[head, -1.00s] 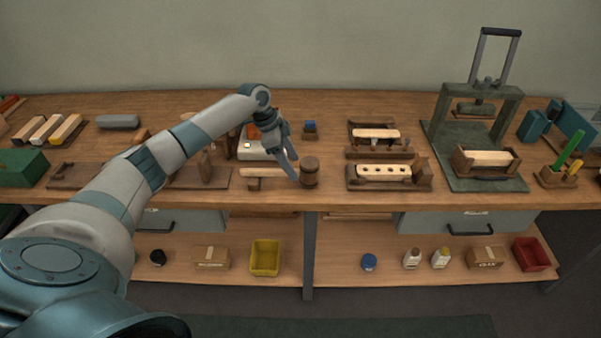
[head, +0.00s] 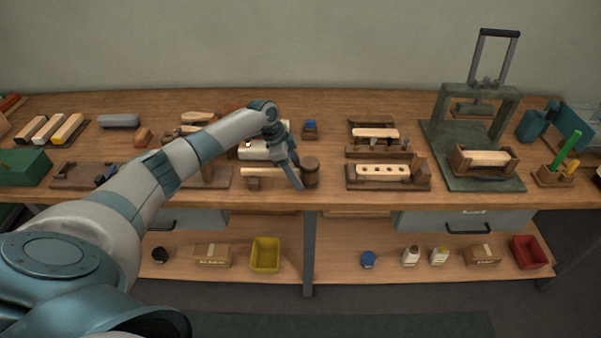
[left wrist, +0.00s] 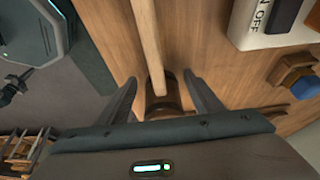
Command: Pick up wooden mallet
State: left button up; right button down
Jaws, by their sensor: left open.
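The wooden mallet lies on the workbench near its front edge. Its pale handle (head: 262,172) runs left to right and its dark barrel-shaped head (head: 311,173) is at the right end. My left gripper (head: 297,182) is open and empty, pointing down at the mallet beside its head. In the left wrist view the handle (left wrist: 147,40) comes down from the top, and the brown head (left wrist: 165,107) lies between the two spread fingers (left wrist: 166,92), partly hidden by the gripper body. I cannot tell whether the fingers touch it. My right gripper is not in view.
A white switch box (head: 262,149) stands just behind the handle. A small blue-topped block (head: 310,130) is behind the head. Wooden fixtures (head: 390,180) stand to the right, and a grey press (head: 478,130) further right. Bare bench lies between head and fixtures.

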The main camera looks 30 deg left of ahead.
pick_arm(q)
grip_shut()
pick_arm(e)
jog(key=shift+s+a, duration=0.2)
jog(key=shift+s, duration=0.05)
